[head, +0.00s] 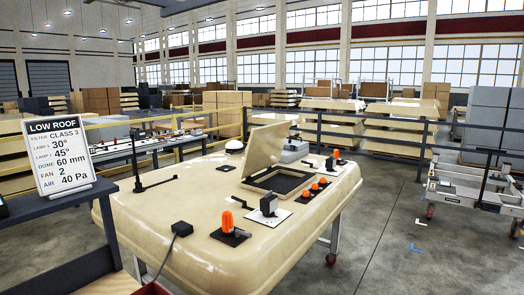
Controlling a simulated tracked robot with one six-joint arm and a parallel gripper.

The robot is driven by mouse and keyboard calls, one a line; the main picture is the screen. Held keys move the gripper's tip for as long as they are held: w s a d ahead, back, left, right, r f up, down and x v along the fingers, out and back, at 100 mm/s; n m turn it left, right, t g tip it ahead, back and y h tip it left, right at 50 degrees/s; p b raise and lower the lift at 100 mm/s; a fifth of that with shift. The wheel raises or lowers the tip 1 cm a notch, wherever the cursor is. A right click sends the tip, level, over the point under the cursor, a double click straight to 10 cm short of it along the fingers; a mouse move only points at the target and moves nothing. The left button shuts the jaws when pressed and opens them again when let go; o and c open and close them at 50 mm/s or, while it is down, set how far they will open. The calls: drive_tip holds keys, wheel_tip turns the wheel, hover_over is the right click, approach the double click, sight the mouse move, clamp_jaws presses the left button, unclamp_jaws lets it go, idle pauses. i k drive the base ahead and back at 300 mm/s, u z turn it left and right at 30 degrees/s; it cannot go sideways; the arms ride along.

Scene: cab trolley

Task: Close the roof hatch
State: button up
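The roof hatch lid (262,146) is a beige panel standing open, tilted up from the beige cab roof (150,215). Its lower edge is at the left and back side of a square opening with a dark frame (278,181). The opening is uncovered, and its inside is dark. My gripper is not in view.
Orange lamps (227,220), a black box with a cable (181,228), a switch-like fitting (268,205) and a black rod (137,165) stand on the roof. A sign (60,153) stands on a dark bench at left.

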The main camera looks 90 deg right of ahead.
sight(265, 145)
drive_tip(key=z, duration=4)
drive_tip(key=i, duration=1.3)
